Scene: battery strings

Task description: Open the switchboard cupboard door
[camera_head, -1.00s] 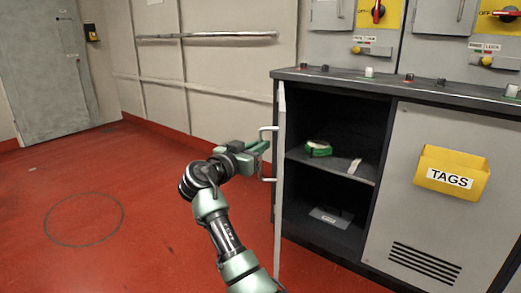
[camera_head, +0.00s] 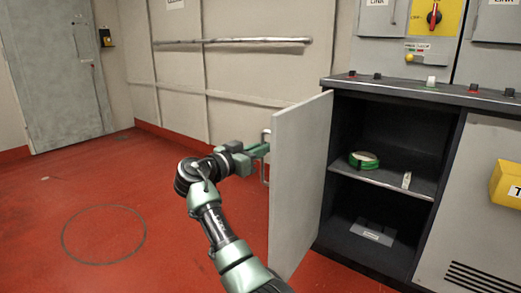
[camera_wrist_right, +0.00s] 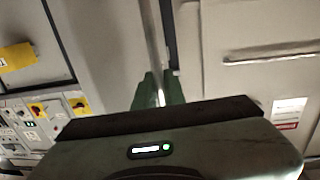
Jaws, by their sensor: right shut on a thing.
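The switchboard cupboard door (camera_head: 300,185) stands wide open at the left of the dark cupboard (camera_head: 391,132). Its plain grey inner face shows in the head view. The door handle (camera_head: 264,182) sticks out past the door's left edge, on the outer side. My right gripper (camera_head: 262,150) is shut on the handle. In the right wrist view, the fingers (camera_wrist_right: 159,92) close around the handle bar, and the door edge is near them. My left gripper is not in view.
Inside, a green roll (camera_head: 363,160) and a small white item (camera_head: 407,180) lie on the shelf (camera_head: 385,178); a grey box (camera_head: 373,231) is below. A yellow tags holder (camera_head: 507,184) hangs at right. The red floor (camera_head: 100,190) at left is clear.

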